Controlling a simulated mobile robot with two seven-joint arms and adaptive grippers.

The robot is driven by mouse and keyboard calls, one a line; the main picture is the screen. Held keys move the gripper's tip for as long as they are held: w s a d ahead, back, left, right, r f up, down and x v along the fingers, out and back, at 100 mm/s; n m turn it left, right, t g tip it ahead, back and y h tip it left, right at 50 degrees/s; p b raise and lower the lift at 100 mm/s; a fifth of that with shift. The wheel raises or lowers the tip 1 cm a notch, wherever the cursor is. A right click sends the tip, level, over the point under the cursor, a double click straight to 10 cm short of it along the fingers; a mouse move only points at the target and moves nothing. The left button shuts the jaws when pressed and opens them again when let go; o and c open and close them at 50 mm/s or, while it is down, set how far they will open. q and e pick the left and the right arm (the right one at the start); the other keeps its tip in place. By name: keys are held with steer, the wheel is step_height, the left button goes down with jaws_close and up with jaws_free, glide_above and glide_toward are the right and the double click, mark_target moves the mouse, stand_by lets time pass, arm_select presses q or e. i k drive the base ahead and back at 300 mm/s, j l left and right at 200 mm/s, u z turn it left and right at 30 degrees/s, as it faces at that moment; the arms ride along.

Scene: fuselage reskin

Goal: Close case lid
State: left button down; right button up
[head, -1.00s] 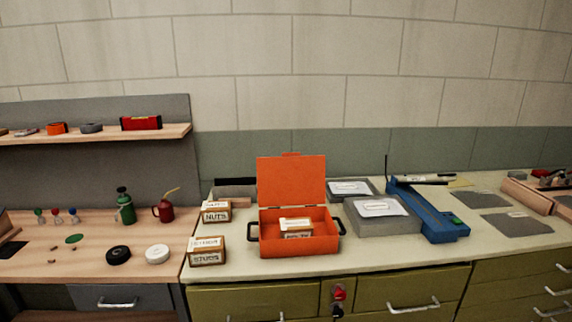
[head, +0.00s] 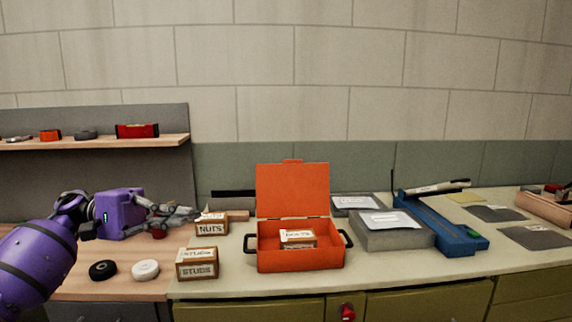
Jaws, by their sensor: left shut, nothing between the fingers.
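The orange case (head: 300,259) stands on the pale counter with its lid (head: 292,190) raised upright at the back. A small labelled box (head: 297,239) sits inside it. Black handles show on both sides of the case. My left gripper (head: 194,213) is shut and empty, left of the case, close to the box marked NUTS (head: 211,228); I cannot tell whether it touches that box. My right gripper is not in view.
A box marked STUDS (head: 197,270) stands at the counter's left front. Black and white rolls (head: 145,270) lie on the wooden bench. The counter in front of the case is clear.

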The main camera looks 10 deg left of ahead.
mark_target(292, 188)
steer(key=i, duration=1.45)
